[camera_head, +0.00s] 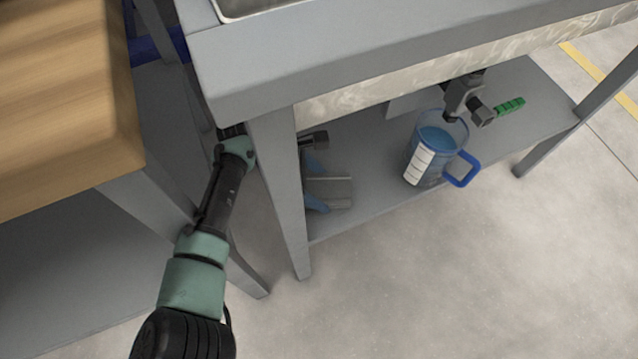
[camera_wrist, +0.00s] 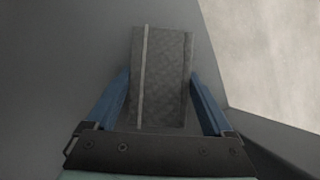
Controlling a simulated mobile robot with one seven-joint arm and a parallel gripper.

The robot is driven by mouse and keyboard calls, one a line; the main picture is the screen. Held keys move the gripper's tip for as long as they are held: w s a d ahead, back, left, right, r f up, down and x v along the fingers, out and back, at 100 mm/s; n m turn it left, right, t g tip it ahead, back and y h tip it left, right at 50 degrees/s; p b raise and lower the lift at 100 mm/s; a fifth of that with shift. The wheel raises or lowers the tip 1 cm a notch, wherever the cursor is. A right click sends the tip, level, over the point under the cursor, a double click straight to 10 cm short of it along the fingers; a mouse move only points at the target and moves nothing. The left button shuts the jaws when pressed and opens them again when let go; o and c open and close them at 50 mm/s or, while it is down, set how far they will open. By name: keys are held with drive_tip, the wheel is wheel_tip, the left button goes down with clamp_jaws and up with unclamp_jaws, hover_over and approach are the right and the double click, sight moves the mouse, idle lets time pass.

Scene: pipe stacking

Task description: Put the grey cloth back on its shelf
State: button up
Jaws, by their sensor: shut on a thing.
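The grey cloth (camera_head: 332,190) is a folded, flat piece at the left end of the grey lower shelf (camera_head: 378,190), under the sink table. In the wrist view the cloth (camera_wrist: 161,75) lies between the two blue fingers of my gripper (camera_wrist: 160,92), which is shut on it. In the head view my gripper (camera_head: 316,186) reaches in behind the table's front leg, which hides part of my wrist. The cloth is at or just above the shelf surface; I cannot tell whether it touches.
A blue-handled measuring jug (camera_head: 424,160) with blue liquid stands on the shelf to the right, under a tap with a green handle (camera_head: 509,106). The table leg (camera_head: 280,190) is close to my arm. A wooden-topped table (camera_head: 60,100) stands at left.

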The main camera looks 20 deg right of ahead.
drive_tip(key=shift+f, duration=0.15)
drive_tip(key=o, duration=0.9)
drive_tip(key=p+v, duration=0.6)
drive_tip(key=v, duration=0.6)
drive_tip(key=shift+r, duration=0.3)
